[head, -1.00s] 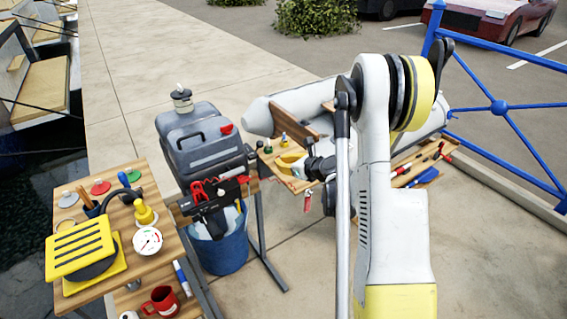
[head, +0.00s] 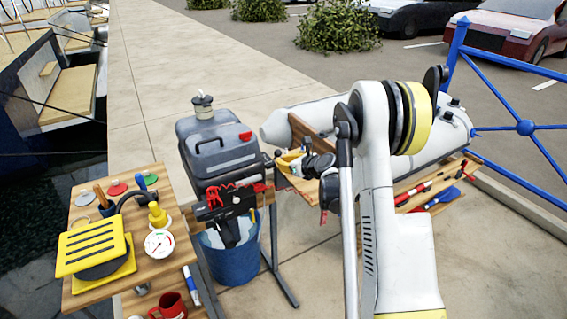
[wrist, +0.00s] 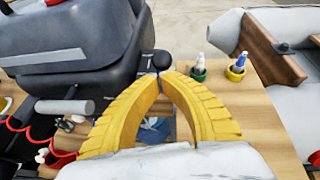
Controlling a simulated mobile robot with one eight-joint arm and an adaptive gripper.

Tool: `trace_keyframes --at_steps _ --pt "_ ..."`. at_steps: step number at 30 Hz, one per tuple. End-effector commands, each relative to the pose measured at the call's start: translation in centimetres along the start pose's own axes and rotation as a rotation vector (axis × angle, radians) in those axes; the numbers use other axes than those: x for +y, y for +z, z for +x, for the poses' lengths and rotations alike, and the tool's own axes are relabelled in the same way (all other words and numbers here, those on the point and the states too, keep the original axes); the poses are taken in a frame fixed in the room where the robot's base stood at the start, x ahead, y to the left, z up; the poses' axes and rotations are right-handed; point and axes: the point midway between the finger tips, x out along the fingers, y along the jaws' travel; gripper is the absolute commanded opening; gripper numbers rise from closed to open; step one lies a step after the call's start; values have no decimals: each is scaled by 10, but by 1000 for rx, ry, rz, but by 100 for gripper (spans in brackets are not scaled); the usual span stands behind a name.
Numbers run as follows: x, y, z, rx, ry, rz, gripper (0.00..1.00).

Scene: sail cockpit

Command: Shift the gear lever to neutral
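The outboard motor (head: 215,150) is dark grey and stands clamped on its stand. In the wrist view its grey cowling (wrist: 60,45) fills the upper left. The gear lever (wrist: 161,61) shows as a small black round knob at the motor's right side. My gripper (wrist: 161,76) has curved yellow ribbed fingers whose tips come together just at the knob, with dark lever stem seeming to lie between them. The lever's lower part is hidden by the fingers. In the head view my gripper (head: 289,161) is small, beside the motor's right side.
A grey inflatable boat (head: 440,125) lies to the right. Small bottles in a green cup (wrist: 198,74) and a yellow cup (wrist: 236,73) stand on a wooden board (wrist: 262,110). A blue bucket (head: 232,262) is below the motor. A wooden table (head: 160,180) with gauge and yellow box is at left.

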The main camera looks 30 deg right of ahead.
Motion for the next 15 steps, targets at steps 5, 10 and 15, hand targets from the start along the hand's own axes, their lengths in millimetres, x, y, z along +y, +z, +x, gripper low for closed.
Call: trace_keyframes --at_steps 5,10,15 --pt "0 4 1 0 0 0 0" --pt "-1 8 2 0 0 0 0" --pt "-2 11 4 0 0 0 0"
